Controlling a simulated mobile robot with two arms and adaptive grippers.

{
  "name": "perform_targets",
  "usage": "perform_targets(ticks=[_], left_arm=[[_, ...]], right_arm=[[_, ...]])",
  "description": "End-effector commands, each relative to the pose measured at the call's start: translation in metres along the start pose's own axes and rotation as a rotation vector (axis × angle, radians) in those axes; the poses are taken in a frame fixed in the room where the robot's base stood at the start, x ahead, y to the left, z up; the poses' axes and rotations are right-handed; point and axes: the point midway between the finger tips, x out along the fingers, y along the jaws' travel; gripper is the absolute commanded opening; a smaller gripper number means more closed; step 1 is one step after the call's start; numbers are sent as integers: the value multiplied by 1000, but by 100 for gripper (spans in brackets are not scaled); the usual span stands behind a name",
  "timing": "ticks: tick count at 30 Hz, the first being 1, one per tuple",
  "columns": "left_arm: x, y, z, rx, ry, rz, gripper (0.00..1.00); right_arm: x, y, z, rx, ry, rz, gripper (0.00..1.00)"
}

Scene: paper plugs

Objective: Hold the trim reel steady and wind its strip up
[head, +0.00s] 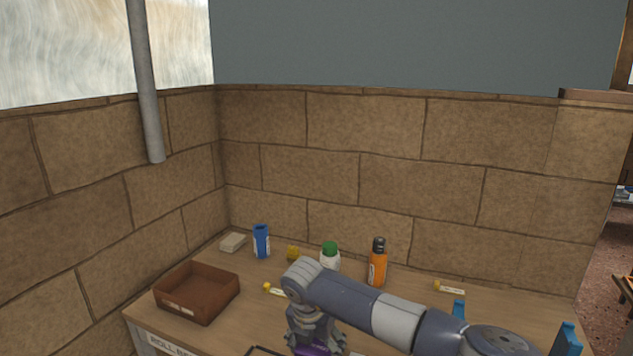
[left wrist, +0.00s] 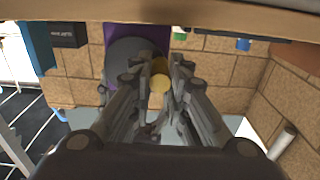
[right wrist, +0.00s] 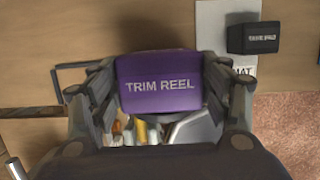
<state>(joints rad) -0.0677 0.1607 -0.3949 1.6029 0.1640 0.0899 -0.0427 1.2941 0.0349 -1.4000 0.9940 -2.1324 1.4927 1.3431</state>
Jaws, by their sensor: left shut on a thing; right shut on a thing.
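The trim reel (right wrist: 160,88) has a purple body with white lettering. In the right wrist view it sits between the fingers of my right gripper (right wrist: 159,66), which is shut on it. In the head view only a bit of its purple side (head: 312,350) shows below my right gripper (head: 316,334). The left wrist view shows its purple body (left wrist: 150,32), a grey round part (left wrist: 130,55) and a yellow knob (left wrist: 158,84). My left gripper (left wrist: 162,70) is shut on that knob. I cannot make out the strip in any view.
A brown tray (head: 197,294) stands at the left. A blue can (head: 261,241), a green-capped bottle (head: 330,255) and an orange bottle (head: 377,266) stand at the back before the stone wall (head: 365,121).

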Motion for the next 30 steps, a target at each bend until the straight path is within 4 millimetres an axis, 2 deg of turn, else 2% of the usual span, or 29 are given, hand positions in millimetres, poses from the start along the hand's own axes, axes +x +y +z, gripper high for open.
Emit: perform_targets(ticks=[5,6,7,21,30], left_arm=[[0,-1,-3,-1,6,-1,9],[0,-1,-3,-1,6,-1,13],[0,-1,-3,-1,6,-1,9],[1,-1,-16,-1,9,-1,9],[1,-1,-14,-1,7,-1,9]], right_arm=[[1,-1,0,0,0,-3,36],[1,-1,0,0,0,-3,36],[1,-1,0,0,0,-3,36],[1,-1,0,0,0,-3,36],[1,-1,0,-1,1,-3,36]])
